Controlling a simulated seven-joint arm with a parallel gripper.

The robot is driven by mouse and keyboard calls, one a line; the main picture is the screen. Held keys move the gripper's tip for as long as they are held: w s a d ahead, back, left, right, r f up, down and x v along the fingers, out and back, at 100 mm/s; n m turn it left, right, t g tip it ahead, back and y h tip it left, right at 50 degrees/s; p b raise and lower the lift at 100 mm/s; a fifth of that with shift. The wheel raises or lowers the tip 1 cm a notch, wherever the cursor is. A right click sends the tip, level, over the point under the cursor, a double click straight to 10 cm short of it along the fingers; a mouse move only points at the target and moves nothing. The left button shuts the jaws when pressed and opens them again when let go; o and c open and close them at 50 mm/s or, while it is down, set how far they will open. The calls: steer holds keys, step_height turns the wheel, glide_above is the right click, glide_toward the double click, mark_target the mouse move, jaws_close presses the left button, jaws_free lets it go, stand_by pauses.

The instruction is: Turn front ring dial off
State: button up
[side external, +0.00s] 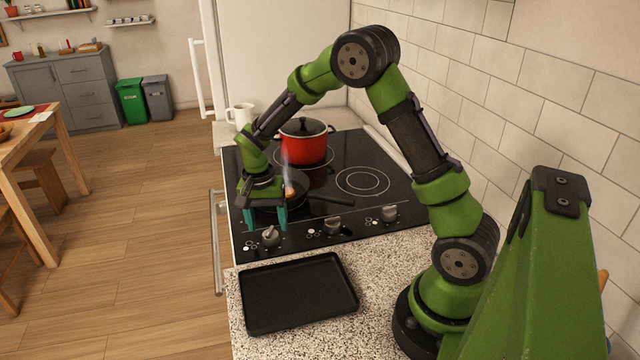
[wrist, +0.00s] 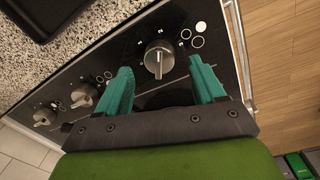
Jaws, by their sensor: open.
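Several silver dials sit on the stove's black front panel. The one nearest my gripper (side external: 265,218) is the left dial (side external: 271,236), which also shows in the wrist view (wrist: 159,57). There its grip bar runs roughly up and down the picture. My gripper is open and empty, with its teal fingers on either side of this dial in the wrist view and apart from it. Which ring each dial serves is too small to read. A dark pan (side external: 312,197) with orange food sits partly behind my gripper, with faint steam above it.
A red pot (side external: 304,148) stands on the back of the stove. A middle dial (side external: 333,225) and right dial (side external: 389,213) are along the same panel. A black tray (side external: 298,292) lies on the speckled counter in front. A white jug (side external: 241,115) stands behind the stove.

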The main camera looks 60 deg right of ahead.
mark_target(269, 230)
steer(key=shift+s+f, duration=0.1)
steer(key=shift+f, duration=1.55)
steer(key=c, duration=1.1)
steer(key=shift+o, duration=0.2)
